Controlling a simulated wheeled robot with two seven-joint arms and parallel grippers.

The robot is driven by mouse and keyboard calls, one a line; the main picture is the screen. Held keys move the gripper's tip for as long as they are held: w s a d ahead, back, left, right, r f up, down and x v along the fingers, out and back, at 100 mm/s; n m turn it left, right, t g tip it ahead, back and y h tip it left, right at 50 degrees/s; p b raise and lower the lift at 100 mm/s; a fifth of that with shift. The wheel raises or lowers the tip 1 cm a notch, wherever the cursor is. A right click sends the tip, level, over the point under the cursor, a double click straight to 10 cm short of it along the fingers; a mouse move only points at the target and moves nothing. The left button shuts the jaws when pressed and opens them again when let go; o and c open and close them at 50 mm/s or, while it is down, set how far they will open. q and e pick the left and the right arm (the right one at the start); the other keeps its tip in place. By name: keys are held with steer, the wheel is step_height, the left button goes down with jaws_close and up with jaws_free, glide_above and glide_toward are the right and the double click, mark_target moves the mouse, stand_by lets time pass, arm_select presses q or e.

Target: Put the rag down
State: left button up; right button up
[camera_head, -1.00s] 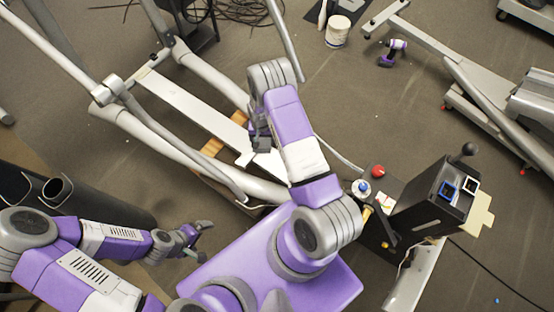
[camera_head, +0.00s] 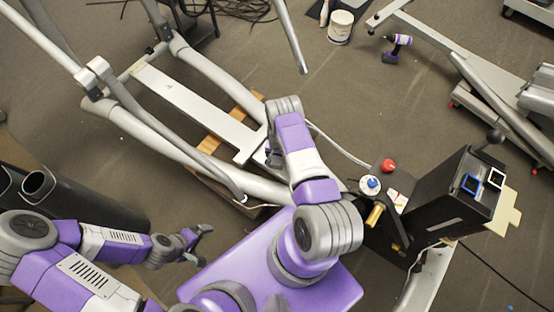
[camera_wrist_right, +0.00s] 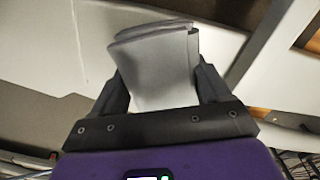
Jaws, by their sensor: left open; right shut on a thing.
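The rag (camera_wrist_right: 155,62) is a folded grey-white cloth in the right wrist view. My right gripper (camera_wrist_right: 158,85) is shut on it, with dark fingers on both sides, and the cloth sticks out past them. In the head view my right gripper (camera_head: 273,156) is beside the near end of a long white plank of the elliptical machine (camera_head: 205,110). My right arm mostly hides it there, and I cannot make out the rag. Whether the rag touches the surface below is unclear. My left gripper (camera_head: 203,243) is open and empty at the lower left.
A black control box (camera_head: 445,200) and a panel with a red button (camera_head: 388,166) stand right of my right arm. Dark tubes (camera_head: 75,205) lie at the left. A drill (camera_head: 397,47) and a white bucket (camera_head: 340,25) are on the floor at the back. Floor at centre right is clear.

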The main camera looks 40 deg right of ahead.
step_height(320, 180, down, 3)
steer(key=shift+r+b, duration=0.15)
steer(key=shift+b, duration=0.3)
steer(key=shift+r, duration=0.1)
steer(key=o, duration=1)
step_height(320, 180, up, 12)
steer(key=p, duration=0.5)
steer(key=s+a+r+n+y, duration=0.1)
steer(key=s+a+r, duration=0.3)
steer(key=a, duration=0.4)
steer(key=s+a+r+n+y, duration=0.1)
steer(key=s+a+r+n, duration=0.3)
steer(key=a, duration=0.5)
steer(key=s+a+r+n+y, duration=0.2)
steer(key=s+a+r, duration=0.4)
steer(key=s+a, duration=0.2)
steer(key=shift+a+n+t, duration=0.25)
steer(key=shift+n+t, duration=0.05)
